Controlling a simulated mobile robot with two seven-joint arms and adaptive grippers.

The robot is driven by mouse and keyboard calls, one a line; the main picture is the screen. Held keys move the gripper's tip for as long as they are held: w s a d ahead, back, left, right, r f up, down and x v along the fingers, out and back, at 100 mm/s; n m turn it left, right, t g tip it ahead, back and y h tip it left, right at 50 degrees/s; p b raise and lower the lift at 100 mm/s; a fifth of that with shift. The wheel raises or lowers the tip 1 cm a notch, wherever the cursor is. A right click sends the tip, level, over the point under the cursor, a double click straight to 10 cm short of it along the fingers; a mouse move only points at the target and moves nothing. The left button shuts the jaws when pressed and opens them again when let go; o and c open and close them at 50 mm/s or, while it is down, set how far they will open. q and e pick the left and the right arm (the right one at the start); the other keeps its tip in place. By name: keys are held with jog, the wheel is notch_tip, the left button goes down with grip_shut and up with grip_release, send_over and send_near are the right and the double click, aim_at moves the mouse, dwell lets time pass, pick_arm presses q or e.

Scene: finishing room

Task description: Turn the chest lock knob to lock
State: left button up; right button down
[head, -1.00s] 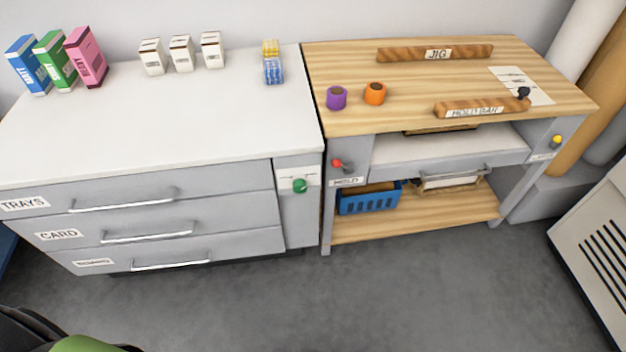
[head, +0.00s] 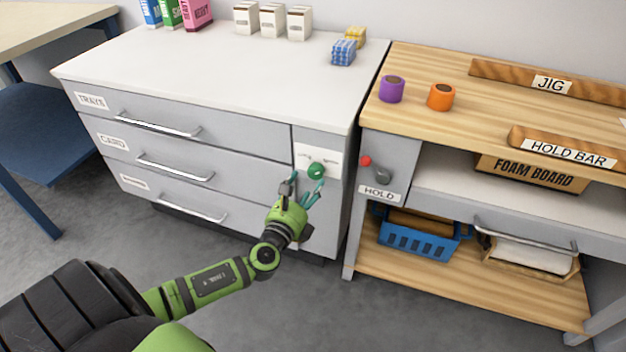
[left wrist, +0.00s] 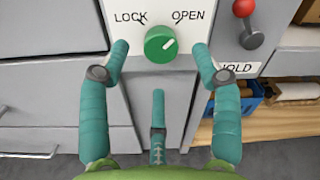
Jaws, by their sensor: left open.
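The green lock knob (head: 316,170) is on the white plate (head: 327,157) at the upper right of the grey chest (head: 170,160). In the left wrist view the knob (left wrist: 160,44) shows between the words LOCK and OPEN, and its white mark points up and right toward OPEN. My left gripper (head: 304,187) is open just in front of and below the knob. In the left wrist view its teal fingers (left wrist: 168,65) stand apart on either side of the knob, with no contact visible. My right gripper is not in view.
A workbench (head: 430,70) stands right of the chest, with a HOLD panel bearing a red-tipped lever (head: 366,161) close to the knob. A blue basket (head: 418,237) sits on its lower shelf. Chest drawer handles (head: 158,125) stick out at left.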

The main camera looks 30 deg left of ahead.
aim_at(313, 174)
pick_arm(q)
jog(key=x, duration=0.5)
jog(key=c, duration=1.1)
